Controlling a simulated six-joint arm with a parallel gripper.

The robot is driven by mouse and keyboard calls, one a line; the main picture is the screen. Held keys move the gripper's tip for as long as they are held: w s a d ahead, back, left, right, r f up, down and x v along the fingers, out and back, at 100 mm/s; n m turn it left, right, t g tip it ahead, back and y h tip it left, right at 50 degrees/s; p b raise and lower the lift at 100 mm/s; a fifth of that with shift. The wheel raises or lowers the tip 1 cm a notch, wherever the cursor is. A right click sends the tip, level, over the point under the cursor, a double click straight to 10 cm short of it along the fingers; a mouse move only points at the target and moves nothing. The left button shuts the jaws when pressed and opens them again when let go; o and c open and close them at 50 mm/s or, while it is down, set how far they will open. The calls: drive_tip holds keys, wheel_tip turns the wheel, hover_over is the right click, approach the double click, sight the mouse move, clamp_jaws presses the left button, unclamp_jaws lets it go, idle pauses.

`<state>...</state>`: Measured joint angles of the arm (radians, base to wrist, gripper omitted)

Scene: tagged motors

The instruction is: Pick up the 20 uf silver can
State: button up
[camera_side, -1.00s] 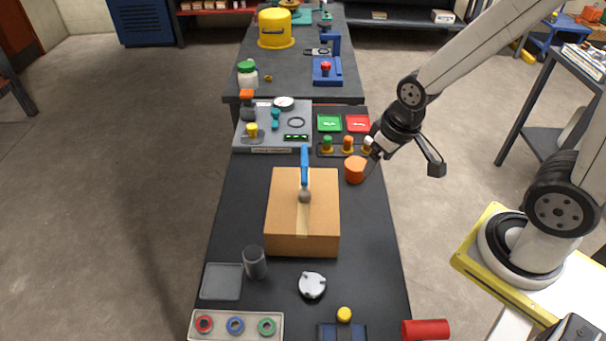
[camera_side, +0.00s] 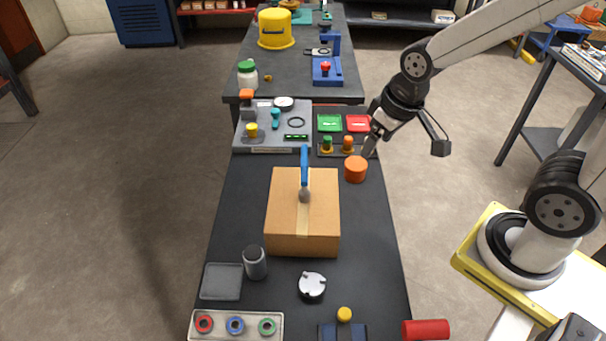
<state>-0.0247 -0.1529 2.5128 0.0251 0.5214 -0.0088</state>
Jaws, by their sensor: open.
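A grey metallic cylinder with a dark top (camera_side: 255,263) stands upright on the near left of the black bench, beside the cardboard box. It is the only silver-grey can I make out, but no label is readable, so I cannot confirm it is the 20 uf one. My gripper (camera_side: 371,145) is open and empty at the right edge of the bench, well behind and to the right of that can. It hangs over the right end of the row of coloured knobs and hides part of it. An orange cylinder (camera_side: 356,169) stands just in front of it.
A cardboard box (camera_side: 286,243) with a blue-handled brush (camera_side: 305,165) on it fills the middle. A grey tray (camera_side: 221,282), a ring holder (camera_side: 285,322), a silver round part (camera_side: 312,287) and a red cylinder (camera_side: 426,330) lie at the front. Green and red bins sit behind.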

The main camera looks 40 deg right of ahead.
drive_tip(key=w+a+n+t+y, duration=0.15)
drive_tip(key=w+a+t, duration=0.3)
drive_tip(key=a, duration=0.85)
drive_tip(key=t+y, duration=0.2)
drive_tip(key=t, duration=0.2)
hover_over(257, 255)
drive_tip(key=s+d, duration=0.3)
drive_tip(key=s, duration=0.1)
drive_tip(key=shift+s+a+t+h, duration=0.65)
drive_tip(key=shift+s+a+t, duration=0.25)
drive_tip(key=shift+a, duration=0.2)
wheel_tip(257, 255, down, 10)
drive_tip(key=shift+w+r, duration=0.15)
drive_tip(key=shift+r, duration=0.05)
drive_tip(key=shift+d+f, duration=0.1)
drive_tip(key=shift+f, duration=0.1)
wheel_tip(257, 255, down, 8)
drive_tip(key=shift+w+r, duration=0.1)
drive_tip(key=shift+w, duration=0.05)
drive_tip(key=shift+x, duration=1.1)
